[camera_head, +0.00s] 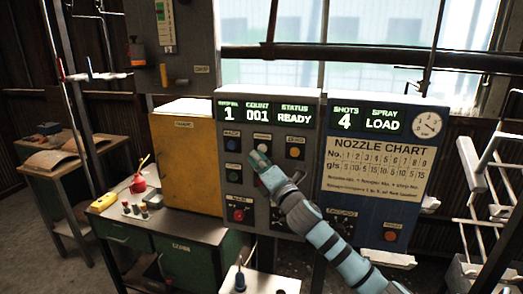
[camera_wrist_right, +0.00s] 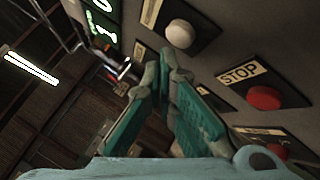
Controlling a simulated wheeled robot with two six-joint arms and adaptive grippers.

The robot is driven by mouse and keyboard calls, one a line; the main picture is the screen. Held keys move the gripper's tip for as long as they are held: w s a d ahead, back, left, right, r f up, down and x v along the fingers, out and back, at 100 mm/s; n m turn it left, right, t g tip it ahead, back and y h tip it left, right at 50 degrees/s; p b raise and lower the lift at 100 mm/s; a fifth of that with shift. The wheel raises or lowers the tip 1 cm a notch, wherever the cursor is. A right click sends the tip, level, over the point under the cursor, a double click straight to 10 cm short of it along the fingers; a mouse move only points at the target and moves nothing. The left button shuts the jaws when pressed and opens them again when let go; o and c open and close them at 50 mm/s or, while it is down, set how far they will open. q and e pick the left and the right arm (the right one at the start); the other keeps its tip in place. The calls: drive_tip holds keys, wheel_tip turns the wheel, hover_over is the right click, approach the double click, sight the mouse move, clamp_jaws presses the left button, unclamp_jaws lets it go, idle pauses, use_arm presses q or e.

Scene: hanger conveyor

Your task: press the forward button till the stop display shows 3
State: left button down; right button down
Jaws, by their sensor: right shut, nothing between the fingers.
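The grey control panel (camera_head: 243,222) carries a dark display strip (camera_head: 265,114). Its leftmost field reads 1 under a blurred label, beside COUNT 001 and STATUS READY. Its top row has a blue button (camera_head: 232,134), a white button (camera_head: 263,146) and an orange button (camera_head: 295,153); their labels are too small to read. My right gripper (camera_head: 257,158) is shut and empty, its tips just below the white button. In the right wrist view the gripper tips (camera_wrist_right: 168,55) are beside the white button (camera_wrist_right: 180,34); I cannot tell whether they touch it. My left gripper is not in view.
A red STOP button (camera_wrist_right: 263,98) sits close to the right gripper. A green button (camera_head: 233,175) and a red button (camera_head: 238,214) are lower left. A blue panel (camera_head: 372,212) adjoins at right, showing SHOTS 4 and SPRAY LOAD. A yellow cabinet (camera_head: 186,160) stands left.

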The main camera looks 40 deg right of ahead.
drive_tip(key=shift+d, duration=0.1)
drive_tip(key=shift+w+d+p, duration=0.25)
drive_tip(key=shift+p, duration=0.15)
